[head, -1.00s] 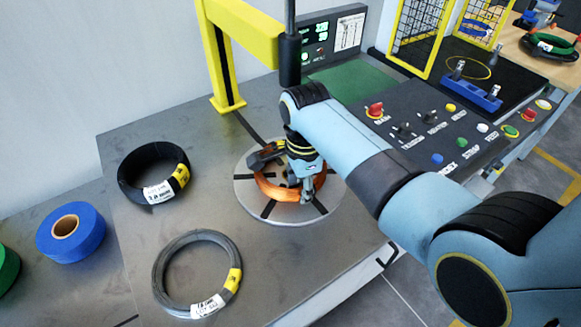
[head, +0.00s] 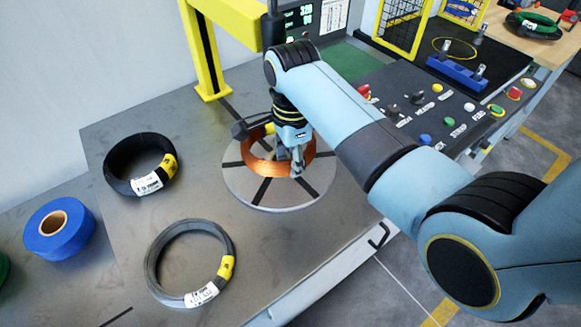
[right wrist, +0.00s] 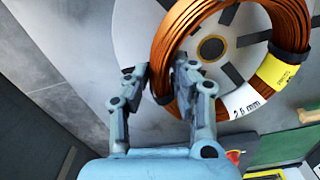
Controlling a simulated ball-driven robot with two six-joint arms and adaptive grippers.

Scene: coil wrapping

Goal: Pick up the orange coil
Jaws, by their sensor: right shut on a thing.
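The orange coil (head: 262,164) is a copper-coloured ring in the head view, over the round grey turntable (head: 255,194). It appears raised above the turntable and somewhat tilted. In the right wrist view the two fingers of my right gripper (right wrist: 163,82) stand on either side of the wall of the orange coil (right wrist: 173,45), which has a yellow and white label. The turntable's dark hub shows through the ring. My left gripper is not in view.
A black coil (head: 122,160), a grey coil (head: 160,287) and a blue roll (head: 52,238) lie to the left. A yellow post (head: 207,62) stands behind the turntable. A control panel (head: 425,105) with buttons is at the right. Bare table lies between the coils and the turntable.

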